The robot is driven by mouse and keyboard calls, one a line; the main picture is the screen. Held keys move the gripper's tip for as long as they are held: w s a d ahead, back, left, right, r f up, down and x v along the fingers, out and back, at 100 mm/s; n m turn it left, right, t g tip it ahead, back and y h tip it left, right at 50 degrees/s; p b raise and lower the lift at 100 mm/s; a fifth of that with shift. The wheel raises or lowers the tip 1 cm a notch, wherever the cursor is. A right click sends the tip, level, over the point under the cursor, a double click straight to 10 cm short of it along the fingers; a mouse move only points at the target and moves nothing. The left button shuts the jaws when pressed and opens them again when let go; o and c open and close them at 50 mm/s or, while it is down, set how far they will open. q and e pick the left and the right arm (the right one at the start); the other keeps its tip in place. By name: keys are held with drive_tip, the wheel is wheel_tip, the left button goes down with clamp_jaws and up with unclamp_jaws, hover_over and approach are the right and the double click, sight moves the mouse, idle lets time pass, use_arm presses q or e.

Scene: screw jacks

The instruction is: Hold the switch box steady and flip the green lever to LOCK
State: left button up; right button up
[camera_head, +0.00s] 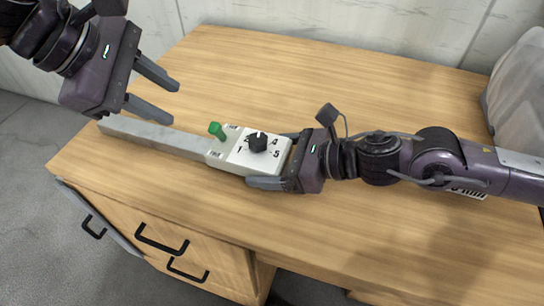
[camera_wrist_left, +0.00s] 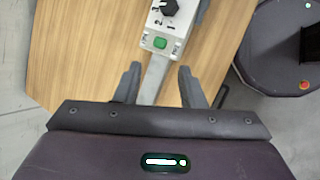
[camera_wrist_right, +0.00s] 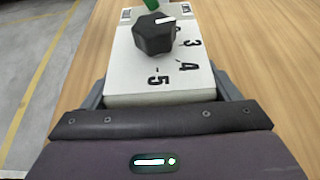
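The white switch box (camera_head: 240,159) lies on the table with a black knob (camera_head: 258,142), printed numbers and a green lever (camera_head: 217,130) at its left end. A grey bar (camera_head: 160,138) runs left from the box. The lever shows end-on in the left wrist view (camera_wrist_left: 160,43). My right gripper (camera_head: 271,159) has its fingers along both sides of the box's right end; the box (camera_wrist_right: 160,75) fills the gap in the right wrist view. My left gripper (camera_head: 172,102) is open and empty, above the bar and left of the lever.
The wooden table (camera_head: 330,85) is largely clear behind the box. A translucent grey object (camera_head: 520,90) stands at the right back edge. Drawers with black handles (camera_head: 160,242) are below the front edge.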

use_arm(q)
drive_tip(key=shift+c, duration=0.2)
use_arm(e)
drive_tip(key=c, duration=1.1)
use_arm(q)
drive_tip(key=shift+f, duration=0.1)
drive_tip(key=c, duration=0.7)
use_arm(e)
drive_tip(key=shift+c, duration=0.2)
use_arm(q)
drive_tip(key=shift+d+f+n+g+h, duration=0.25)
drive_tip(key=shift+f+n+g+h, duration=0.25)
drive_tip(key=shift+g, duration=0.1)
clamp_jaws()
drive_tip(key=w+a+f+n+g+h, duration=0.1)
drive_tip(key=a+f+n+g+h, duration=0.1)
drive_tip(key=f+n+h, duration=0.1)
drive_tip(key=w+a+f+n+g+h, duration=0.1)
drive_tip(key=a+f+n+g+h, duration=0.1)
drive_tip(key=f+n+h, duration=0.1)
drive_tip(key=w+a+f+n+g+h, duration=0.1)
drive_tip(key=a+f+n+h, duration=0.2)
drive_tip(key=f+n+h, duration=0.1)
drive_tip(key=shift+w+f+n+g+h, duration=0.15)
drive_tip(key=shift+n+g+h, duration=0.25)
drive_tip(key=shift+n+h, duration=0.4)
drive_tip(key=shift+a+f+n+h, duration=0.3)
drive_tip(key=shift+a+n, duration=0.2)
drive_tip(key=shift+n, duration=0.1)
